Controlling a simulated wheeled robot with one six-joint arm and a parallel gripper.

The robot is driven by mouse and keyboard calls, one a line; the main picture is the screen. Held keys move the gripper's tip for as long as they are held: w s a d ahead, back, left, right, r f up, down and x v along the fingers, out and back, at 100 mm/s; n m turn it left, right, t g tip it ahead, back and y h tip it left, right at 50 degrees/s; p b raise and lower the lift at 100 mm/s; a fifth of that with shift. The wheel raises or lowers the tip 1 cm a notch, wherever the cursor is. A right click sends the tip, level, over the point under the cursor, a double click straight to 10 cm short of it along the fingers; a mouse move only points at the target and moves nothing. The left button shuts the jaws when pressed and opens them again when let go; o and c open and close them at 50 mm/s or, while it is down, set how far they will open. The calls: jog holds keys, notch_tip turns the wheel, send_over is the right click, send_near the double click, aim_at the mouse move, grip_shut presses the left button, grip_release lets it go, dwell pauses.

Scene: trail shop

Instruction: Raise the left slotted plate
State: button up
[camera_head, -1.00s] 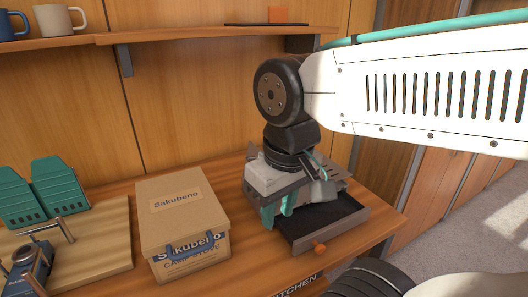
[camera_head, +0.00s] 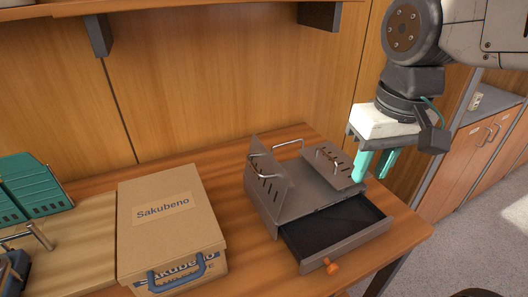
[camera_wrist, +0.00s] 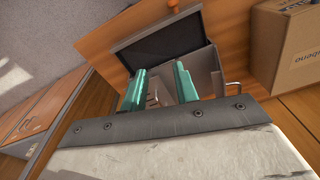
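A grey metal unit (camera_head: 306,204) stands on the wooden counter with two slotted plates. The left slotted plate (camera_head: 270,182) stands up steeply on the unit's left side, with a wire handle beside it. The right slotted plate (camera_head: 326,167) lies much flatter, sloping down to the right, with a wire handle behind it. My gripper (camera_head: 370,178) hangs at the unit's right side, close to the right plate; whether it touches is unclear. Its two teal fingers are apart, with nothing visibly held. The wrist view shows the open fingers (camera_wrist: 160,67) over part of the unit.
The unit's front drawer (camera_head: 336,232) is pulled out, dark inside, with an orange knob (camera_head: 332,267). A cardboard box (camera_head: 165,225) with a blue handle stands to its left. Green slotted pieces (camera_head: 35,188) are at the far left. A shelf (camera_head: 200,8) runs above.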

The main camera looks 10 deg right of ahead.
jog(key=w+a+r+n, duration=0.1)
jog(key=w+a+r, duration=0.1)
jog(key=w+a, duration=0.75)
jog(key=n+g, duration=0.1)
send_near(253, 164)
jog(key=shift+y, duration=0.3)
notch_tip(253, 164, down, 8)
jog(key=shift+r, duration=0.15)
grip_shut()
